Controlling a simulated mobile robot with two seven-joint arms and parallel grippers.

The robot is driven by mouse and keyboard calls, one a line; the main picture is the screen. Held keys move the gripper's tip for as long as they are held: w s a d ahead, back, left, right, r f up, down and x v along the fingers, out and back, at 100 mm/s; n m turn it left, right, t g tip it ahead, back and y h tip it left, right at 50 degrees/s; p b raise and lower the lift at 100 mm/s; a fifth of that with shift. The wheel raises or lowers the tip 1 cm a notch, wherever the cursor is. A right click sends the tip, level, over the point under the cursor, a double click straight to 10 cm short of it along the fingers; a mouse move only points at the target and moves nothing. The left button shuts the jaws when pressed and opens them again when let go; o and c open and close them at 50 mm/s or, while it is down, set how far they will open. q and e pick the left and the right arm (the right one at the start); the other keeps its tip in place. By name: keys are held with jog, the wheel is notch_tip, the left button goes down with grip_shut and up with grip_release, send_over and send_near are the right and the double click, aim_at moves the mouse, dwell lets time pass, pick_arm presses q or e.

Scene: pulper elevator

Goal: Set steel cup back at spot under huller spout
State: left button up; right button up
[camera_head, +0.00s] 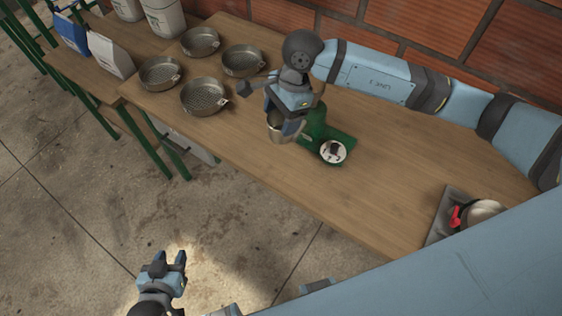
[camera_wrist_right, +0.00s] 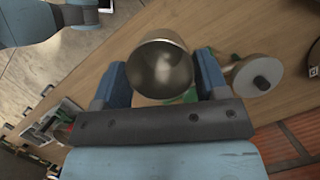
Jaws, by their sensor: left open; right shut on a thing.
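The steel cup (camera_wrist_right: 162,68) is between the fingers of my right gripper (camera_wrist_right: 163,80) in the right wrist view, its open mouth toward the camera and its inside looking empty. In the head view the cup (camera_head: 276,128) shows partly below my right gripper (camera_head: 286,118), beside the green huller (camera_head: 318,122). The gripper and arm hide part of the huller and its spout. I cannot tell whether the cup touches the table. My left gripper (camera_head: 172,262) is open and empty, over the floor in front of the table.
Several round sieve pans (camera_head: 204,96) stand on the wooden table (camera_head: 385,165) left of the huller. A round white dial or dish (camera_head: 333,151) is at the huller's front. A grey tray (camera_head: 440,215) with a red-handled item is at the right. Bags stand at the far left.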

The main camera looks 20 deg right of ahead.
jog(key=shift+f+p, duration=1.2)
jog(key=shift+f, duration=7.5)
jog(key=shift+f, duration=0.2)
jog(key=o, duration=1)
jog(key=shift+c, duration=0.2)
jog(key=shift+r, duration=0.1)
